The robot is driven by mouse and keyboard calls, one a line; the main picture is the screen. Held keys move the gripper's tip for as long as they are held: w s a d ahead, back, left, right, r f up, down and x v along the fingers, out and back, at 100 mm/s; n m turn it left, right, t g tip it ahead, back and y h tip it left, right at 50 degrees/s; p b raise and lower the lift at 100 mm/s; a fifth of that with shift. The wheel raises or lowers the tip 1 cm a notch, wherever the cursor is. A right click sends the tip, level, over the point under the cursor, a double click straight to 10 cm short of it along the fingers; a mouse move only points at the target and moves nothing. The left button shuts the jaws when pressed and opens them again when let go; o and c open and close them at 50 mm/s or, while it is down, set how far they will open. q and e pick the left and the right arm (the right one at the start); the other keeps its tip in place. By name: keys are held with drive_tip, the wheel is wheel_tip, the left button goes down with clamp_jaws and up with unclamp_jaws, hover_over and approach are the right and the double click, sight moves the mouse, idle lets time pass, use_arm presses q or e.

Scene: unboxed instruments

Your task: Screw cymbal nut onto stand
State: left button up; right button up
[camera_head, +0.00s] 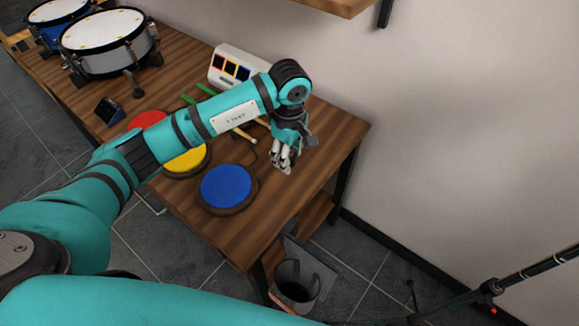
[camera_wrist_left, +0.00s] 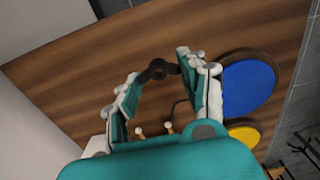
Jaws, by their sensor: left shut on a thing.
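My left gripper (camera_head: 283,160) is over the right end of the wooden table, close above its top. In the left wrist view my left gripper (camera_wrist_left: 158,72) has its two fingertips closed on a small dark piece with a round hole, the cymbal nut (camera_wrist_left: 158,69). The nut is hidden by the fingers in the head view. A thin black stand rod (camera_head: 520,276) with a red part slants in at the lower right of the head view, well apart from the gripper; its top is out of frame. My right gripper is not in view.
Blue (camera_head: 227,186), yellow (camera_head: 188,160) and red (camera_head: 148,120) pads lie on the table (camera_head: 335,130) beside my left arm. Drumsticks (camera_head: 243,137) and a white box (camera_head: 236,66) lie behind. Drums (camera_head: 105,45) stand at far left. A wall closes off the back.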

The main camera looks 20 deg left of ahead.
use_arm(q)
wheel_tip(320, 180, up, 2)
drive_tip(key=shift+r, duration=0.1)
idle(0.4)
drive_tip(key=shift+s+a+r+m, duration=0.1)
drive_tip(key=shift+s+r+m, duration=0.1)
drive_tip(key=shift+m, duration=0.1)
drive_tip(key=s+a+r+m, duration=0.1)
drive_tip(key=s+r+m, duration=0.2)
drive_tip(key=s+m, duration=0.2)
drive_tip(key=shift+s+a+r+m, duration=0.15)
drive_tip(key=shift+s+a+m, duration=0.2)
drive_tip(key=shift+m, duration=0.35)
drive_tip(key=s+m, duration=0.2)
drive_tip(key=s+a+r+m, duration=0.1)
drive_tip(key=s+m, duration=0.1)
drive_tip(key=s, duration=0.1)
drive_tip(key=s+r+m, duration=0.1)
drive_tip(key=s+m, duration=0.2)
drive_tip(key=shift+a+r, duration=0.15)
drive_tip(key=shift+a, duration=0.2)
